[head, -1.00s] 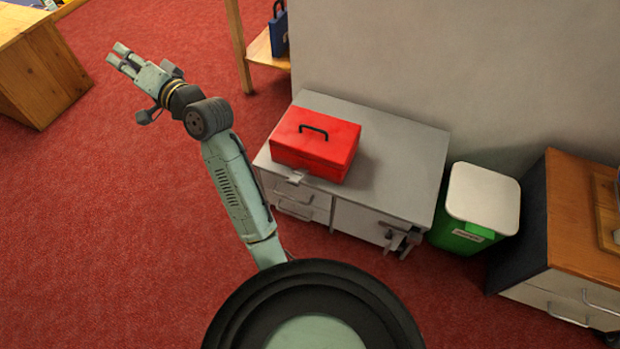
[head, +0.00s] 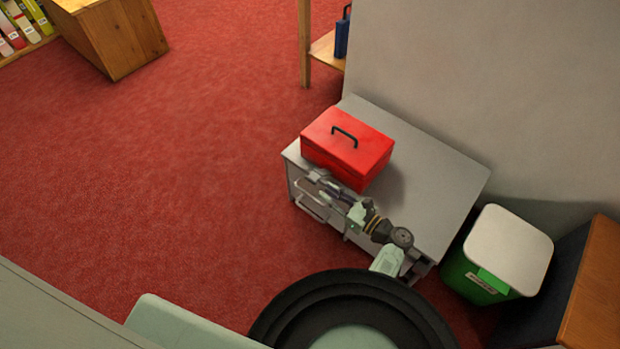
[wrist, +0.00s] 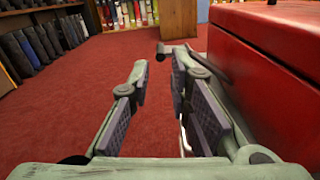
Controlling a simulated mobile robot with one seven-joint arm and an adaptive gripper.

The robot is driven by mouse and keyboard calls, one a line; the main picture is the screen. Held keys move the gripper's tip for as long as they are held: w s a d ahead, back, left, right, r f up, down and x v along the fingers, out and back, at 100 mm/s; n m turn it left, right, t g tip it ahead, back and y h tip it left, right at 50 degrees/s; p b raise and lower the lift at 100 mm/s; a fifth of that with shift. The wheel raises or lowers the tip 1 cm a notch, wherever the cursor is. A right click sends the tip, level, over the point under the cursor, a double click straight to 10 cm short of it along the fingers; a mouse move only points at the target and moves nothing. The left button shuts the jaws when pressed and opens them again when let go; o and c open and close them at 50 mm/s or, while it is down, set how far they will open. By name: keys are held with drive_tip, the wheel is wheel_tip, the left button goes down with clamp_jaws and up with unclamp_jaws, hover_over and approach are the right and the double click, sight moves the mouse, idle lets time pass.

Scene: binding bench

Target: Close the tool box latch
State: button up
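The red tool box (head: 345,145) stands on the grey cabinet with its lid down and black handle on top. It fills the right side of the wrist view (wrist: 270,60). My gripper (head: 325,187) is low along the box's front side, near its left end. In the wrist view my gripper (wrist: 160,75) has its fingers apart with nothing between them. A dark grey bar (wrist: 208,62), which looks like the latch, sticks out from the box just beyond the right finger. I cannot tell whether the finger touches it. In the head view the gripper largely hides the latch.
The grey cabinet (head: 440,175) has drawers with handles under the box. A green bin with a white lid (head: 510,245) and a wooden-topped cabinet (head: 595,290) stand to the right. A wall rises behind. Red carpet (head: 180,180) lies open to the left.

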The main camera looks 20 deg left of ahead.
sight(308, 178)
drive_tip(key=b+x, duration=0.2)
drive_tip(key=x, duration=0.6)
drive_tip(key=shift+w+a+f, duration=0.1)
drive_tip(key=shift+w+a, duration=0.05)
drive_tip(key=shift+a, duration=0.15)
drive_tip(key=shift+c, duration=0.4)
clamp_jaws()
